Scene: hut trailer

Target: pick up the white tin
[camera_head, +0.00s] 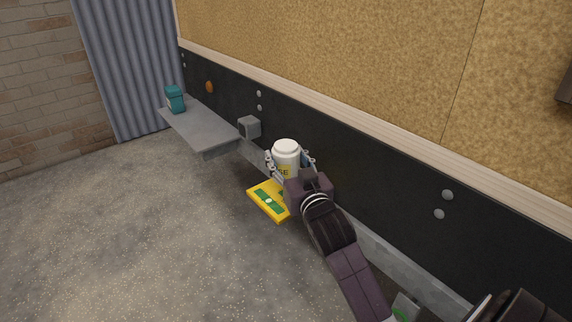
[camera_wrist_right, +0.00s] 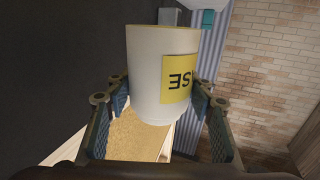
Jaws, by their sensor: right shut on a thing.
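The white tin (camera_head: 286,158) is a white cylinder with a yellow label bearing dark letters. My right gripper (camera_head: 288,164) is shut on it, with fingers on both sides. The tin is held up in front of the black lower wall. In the right wrist view, the tin (camera_wrist_right: 152,75) fills the middle between the finger pads of my right gripper (camera_wrist_right: 160,118), and it appears upside down there. Its lower part is partly hidden by the gripper in the head view. My left gripper is not in view.
A yellow and green flat box (camera_head: 268,201) shows below the tin. A grey shelf (camera_head: 203,128) along the wall bears a teal container (camera_head: 174,99). A small grey block (camera_head: 249,127) is near its right end. The speckled floor at left is clear.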

